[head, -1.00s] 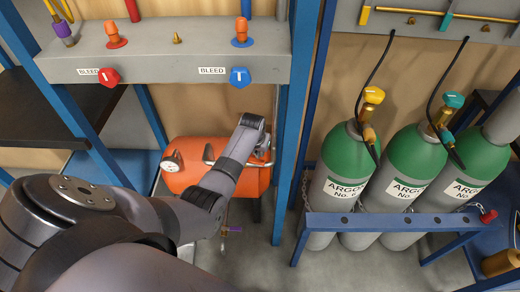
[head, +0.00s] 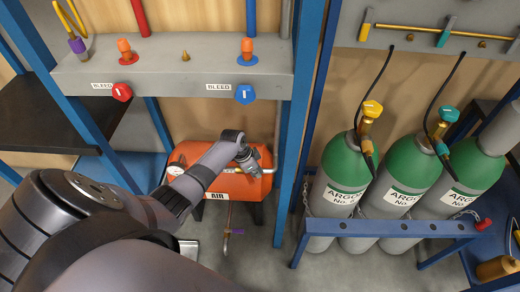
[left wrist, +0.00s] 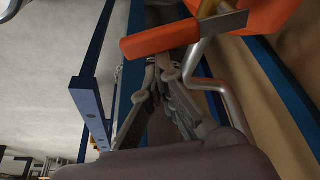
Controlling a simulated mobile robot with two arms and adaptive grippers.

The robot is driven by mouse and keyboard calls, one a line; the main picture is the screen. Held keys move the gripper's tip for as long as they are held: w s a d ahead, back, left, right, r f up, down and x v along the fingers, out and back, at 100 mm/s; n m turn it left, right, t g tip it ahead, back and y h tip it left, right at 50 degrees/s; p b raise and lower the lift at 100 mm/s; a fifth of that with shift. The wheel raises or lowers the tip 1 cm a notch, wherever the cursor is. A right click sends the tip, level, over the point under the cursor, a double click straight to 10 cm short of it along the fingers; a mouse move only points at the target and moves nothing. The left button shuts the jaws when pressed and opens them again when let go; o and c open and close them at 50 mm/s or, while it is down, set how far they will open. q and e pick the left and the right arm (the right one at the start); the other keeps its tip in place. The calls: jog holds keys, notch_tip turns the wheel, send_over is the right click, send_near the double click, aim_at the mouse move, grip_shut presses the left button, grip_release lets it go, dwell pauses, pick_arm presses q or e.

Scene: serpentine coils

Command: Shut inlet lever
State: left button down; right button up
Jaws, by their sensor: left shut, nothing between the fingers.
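The orange tank (head: 225,186) labelled AIR stands on the floor under the grey bleed panel. My left gripper (head: 252,168) is at its upper right end in the head view, partly covering the fittings there. In the left wrist view, an orange-handled lever (left wrist: 150,42) with a flat metal stem (left wrist: 222,26) lies just beyond the fingertips. I take it for the inlet lever, but no label shows. My left gripper (left wrist: 161,68) is shut and empty, its tips close to the handle; contact cannot be told. My right gripper is out of view.
A bent metal pipe (left wrist: 207,75) runs close beside the left fingers. A blue post (head: 291,150) stands right of the tank. Green-topped argon cylinders (head: 345,163) stand behind a blue rail (head: 390,228).

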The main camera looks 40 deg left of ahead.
aim_at(250, 180)
pick_arm(q)
jog(key=s+m, duration=0.1)
jog(key=s+a+m+g, duration=0.1)
jog(key=m, duration=0.1)
jog(key=shift+s+m+h+b, duration=0.2)
jog(key=shift+m+h+b, duration=0.1)
jog(key=shift+h+b, duration=0.1)
jog(key=shift+s+a, duration=0.2)
jog(key=shift+s, duration=0.2)
notch_tip(250, 180, up, 9)
jog(key=shift+w+d+r, duration=0.2)
jog(key=shift+w+d, duration=0.05)
dwell(0.7)
